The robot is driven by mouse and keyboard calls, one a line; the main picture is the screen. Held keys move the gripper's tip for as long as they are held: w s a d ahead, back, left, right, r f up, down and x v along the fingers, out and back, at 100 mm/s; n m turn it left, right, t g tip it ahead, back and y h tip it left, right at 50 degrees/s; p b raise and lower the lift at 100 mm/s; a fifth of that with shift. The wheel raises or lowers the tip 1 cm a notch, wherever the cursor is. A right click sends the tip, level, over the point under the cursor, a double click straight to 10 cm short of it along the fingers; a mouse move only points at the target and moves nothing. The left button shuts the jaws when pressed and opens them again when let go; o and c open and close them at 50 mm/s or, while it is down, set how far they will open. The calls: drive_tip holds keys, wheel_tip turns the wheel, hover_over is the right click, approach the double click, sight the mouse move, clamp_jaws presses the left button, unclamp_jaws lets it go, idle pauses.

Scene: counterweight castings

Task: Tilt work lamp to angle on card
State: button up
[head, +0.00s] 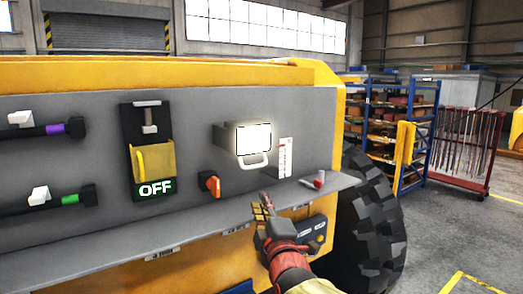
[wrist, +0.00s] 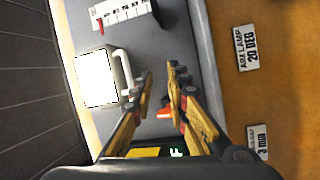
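The work lamp (head: 253,139) is a lit white panel on the grey machine panel, with a pale handle (head: 257,163) below it. In the wrist view the lamp (wrist: 97,78) is left of my fingers, its handle (wrist: 123,70) facing them. A white scale (head: 285,158) with red marks is right of the lamp; it also shows in the wrist view (wrist: 122,11). A card (wrist: 246,47) reads "AIM LAMP 20 DEG". My gripper (head: 264,205) is below the lamp near the ledge. Its fingers (wrist: 160,72) are parted, empty and apart from the handle.
An orange rotary knob (head: 210,185) and a yellow-covered switch marked OFF (head: 154,160) are left of the lamp. A ledge (head: 200,218) juts out below, bearing a small red and grey item (head: 319,180) at right. A big tyre (head: 370,225) stands at right.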

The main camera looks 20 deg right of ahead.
drive_tip(key=n+t+p, duration=0.1)
drive_tip(key=p, duration=0.2)
approach(258, 166)
drive_tip(key=f+x, duration=0.1)
drive_tip(key=x, duration=0.2)
drive_tip(key=shift+h, duration=0.4)
drive_tip(key=x, duration=0.2)
drive_tip(key=p+x, duration=0.1)
drive_tip(key=x, duration=0.5)
drive_tip(key=shift+s+a+r+p, duration=0.1)
drive_tip(key=shift+a+r+p, duration=0.05)
drive_tip(key=shift+r+p, duration=0.2)
drive_tip(key=shift+c, duration=0.5)
clamp_jaws()
